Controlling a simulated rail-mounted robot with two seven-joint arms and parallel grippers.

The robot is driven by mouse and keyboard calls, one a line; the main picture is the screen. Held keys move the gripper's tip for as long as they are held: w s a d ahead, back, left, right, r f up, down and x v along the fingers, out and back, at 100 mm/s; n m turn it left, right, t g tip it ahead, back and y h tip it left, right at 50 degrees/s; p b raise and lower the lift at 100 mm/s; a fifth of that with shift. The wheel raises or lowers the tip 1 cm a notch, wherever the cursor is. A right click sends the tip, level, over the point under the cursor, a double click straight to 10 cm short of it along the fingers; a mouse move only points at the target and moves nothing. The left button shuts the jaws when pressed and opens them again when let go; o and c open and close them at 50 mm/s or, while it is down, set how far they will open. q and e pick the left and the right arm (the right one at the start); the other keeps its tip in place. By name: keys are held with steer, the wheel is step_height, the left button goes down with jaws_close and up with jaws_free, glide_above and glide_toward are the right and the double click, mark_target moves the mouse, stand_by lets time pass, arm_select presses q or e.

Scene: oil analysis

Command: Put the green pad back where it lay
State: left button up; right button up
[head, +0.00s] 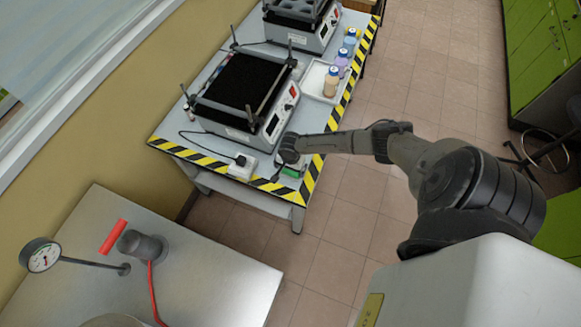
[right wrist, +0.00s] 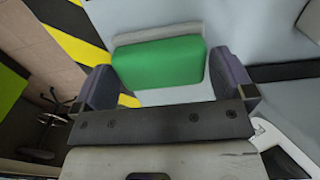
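The green pad (right wrist: 160,62) has a pale grey strip along its far edge. In the right wrist view it shows between the fingertips of my right gripper (right wrist: 163,72), over or on a pale surface. The two dark fingers are spread wide, one by each short end of the pad. I see no clear grip, though any gap at the ends is very small. In the head view my right gripper (head: 289,160) points down at the near right corner of the lab table, with a bit of green pad (head: 291,172) under it. My left gripper is out of view.
The lab table has a yellow-black striped edge (head: 311,178). A black-topped device (head: 240,85), a white socket box (head: 242,166) and a tray of bottles (head: 318,79) stand close by. A metal table (head: 210,285) with a gauge (head: 40,256) is at the lower left.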

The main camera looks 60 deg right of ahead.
step_height(320, 180, up, 11)
steer(key=p, duration=0.3)
steer(key=s+a+r+n+t+y, duration=0.1)
steer(key=s+a+n, duration=0.4)
steer(key=a, duration=0.5)
steer(key=s+a+r+n, duration=0.1)
steer(key=s+a+n, duration=0.2)
steer(key=a+n, duration=0.45)
steer(key=s+a+r+n+t, duration=0.2)
steer(key=s+a+r+n, duration=0.3)
steer(key=s+r, duration=0.3)
steer(key=shift+s+r+n+t+h, duration=0.3)
steer(key=shift+r+n+h, duration=0.1)
steer(key=shift+r+n, duration=0.45)
steer(key=shift+r, duration=0.1)
